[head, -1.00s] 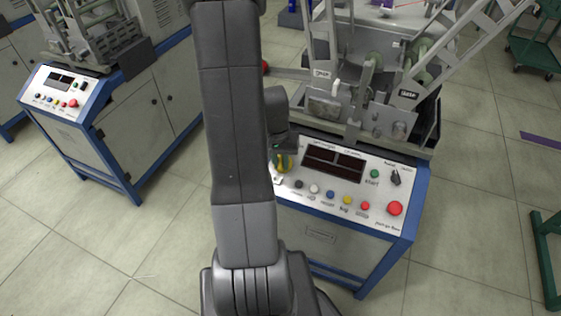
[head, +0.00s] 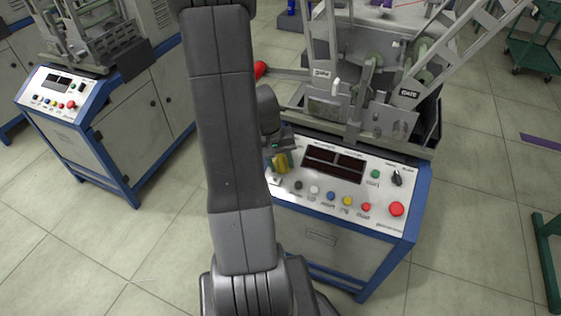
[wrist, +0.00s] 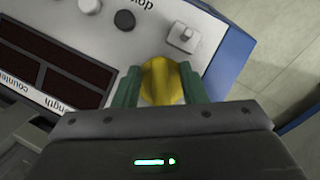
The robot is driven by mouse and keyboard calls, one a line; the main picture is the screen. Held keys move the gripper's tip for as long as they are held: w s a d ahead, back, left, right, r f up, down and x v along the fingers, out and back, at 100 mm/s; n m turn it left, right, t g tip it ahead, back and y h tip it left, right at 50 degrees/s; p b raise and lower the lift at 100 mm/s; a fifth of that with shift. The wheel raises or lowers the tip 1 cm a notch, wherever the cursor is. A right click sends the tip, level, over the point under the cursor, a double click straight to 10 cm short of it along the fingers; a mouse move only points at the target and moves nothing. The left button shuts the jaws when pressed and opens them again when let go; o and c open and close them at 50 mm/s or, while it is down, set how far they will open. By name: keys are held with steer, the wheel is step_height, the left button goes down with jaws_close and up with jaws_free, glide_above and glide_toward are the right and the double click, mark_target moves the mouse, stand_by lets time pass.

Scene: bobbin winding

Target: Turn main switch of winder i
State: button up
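The main switch of the winder is a yellow knob (head: 281,163) at the left end of the white control panel (head: 330,195). It also shows large in the wrist view (wrist: 162,82). My gripper (wrist: 162,88) is at the knob, with one green finger against each side, and looks shut on it. In the head view my gripper (head: 280,157) is partly hidden behind my own arm. The knob's base and markings are mostly hidden by the fingers and the gripper body.
The panel also carries dark displays (head: 334,163), a row of coloured buttons (head: 330,195), a red stop button (head: 397,209) and a black rotary knob (head: 397,178). A small grey switch (wrist: 184,38) sits near the yellow knob. A second winder (head: 60,95) stands left, with clear floor between.

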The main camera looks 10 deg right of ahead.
steer(key=shift+r, duration=0.1)
steer(key=p+v, duration=0.3)
steer(key=v, duration=1)
steer(key=shift+r, duration=0.25)
steer(key=shift+a+f, duration=0.1)
steer(key=b+x, duration=0.3)
steer(key=x, duration=1)
steer(key=shift+f, duration=0.4)
steer(key=shift+r, duration=0.1)
steer(key=shift+r, duration=0.1)
